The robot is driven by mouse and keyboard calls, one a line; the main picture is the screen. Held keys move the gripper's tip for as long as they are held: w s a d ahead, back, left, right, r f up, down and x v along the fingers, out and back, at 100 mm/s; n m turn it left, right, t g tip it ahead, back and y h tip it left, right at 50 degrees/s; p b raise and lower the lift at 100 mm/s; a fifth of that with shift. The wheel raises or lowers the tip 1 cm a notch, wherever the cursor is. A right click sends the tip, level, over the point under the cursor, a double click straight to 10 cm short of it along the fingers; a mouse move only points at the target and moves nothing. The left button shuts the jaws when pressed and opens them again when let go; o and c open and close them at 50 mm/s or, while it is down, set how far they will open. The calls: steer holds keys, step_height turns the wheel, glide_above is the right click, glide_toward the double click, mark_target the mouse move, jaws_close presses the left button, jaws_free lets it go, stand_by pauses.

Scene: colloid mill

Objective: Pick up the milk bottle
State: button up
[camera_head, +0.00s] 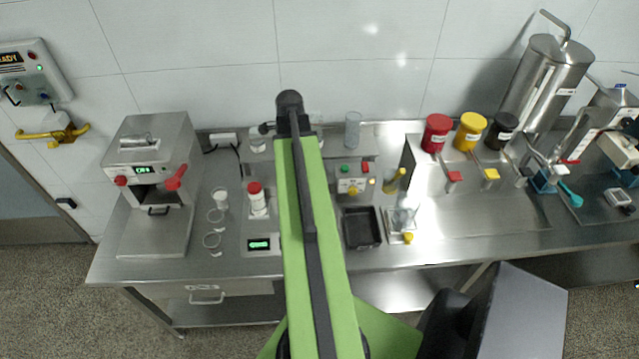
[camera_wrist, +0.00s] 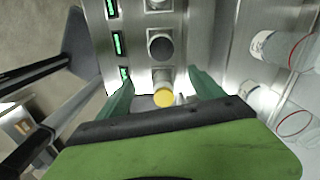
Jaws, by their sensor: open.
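A small white bottle with a red cap (camera_head: 256,200) stands upright on the steel counter, just left of my arm in the head view. It looks like the milk bottle. In the wrist view my gripper (camera_wrist: 163,84) has its two green fingers spread apart. A yellow-topped round part (camera_wrist: 163,98) shows between the fingers, and I cannot tell whether they touch it. A whitish container (camera_wrist: 263,46) lies to the right of the fingers in the wrist view; I cannot tell if it is the bottle. My arm hides the gripper in the head view.
Clear cups (camera_head: 212,240) stand left of the bottle, beside a steel machine (camera_head: 150,185). A digital display (camera_head: 259,244) is in front of it. A control box (camera_head: 352,184) and black tray (camera_head: 362,228) are right of my arm. Red, yellow and black canisters (camera_head: 470,132) stand farther right.

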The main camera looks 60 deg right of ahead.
steer(key=s+d+r+m, duration=0.2)
steer(key=s+d+m, duration=0.2)
steer(key=s+d, duration=0.15)
steer(key=f+b, duration=1.1)
steer(key=f, duration=0.1)
steer(key=shift+a+f+b, duration=0.25)
steer(key=shift+a+b, duration=0.05)
steer(key=shift+b, duration=0.1)
steer(key=f+b, duration=0.5)
steer(key=shift+s+f, duration=0.15)
steer(key=shift+s, duration=0.1)
steer(key=shift+r, duration=0.2)
jaws_close()
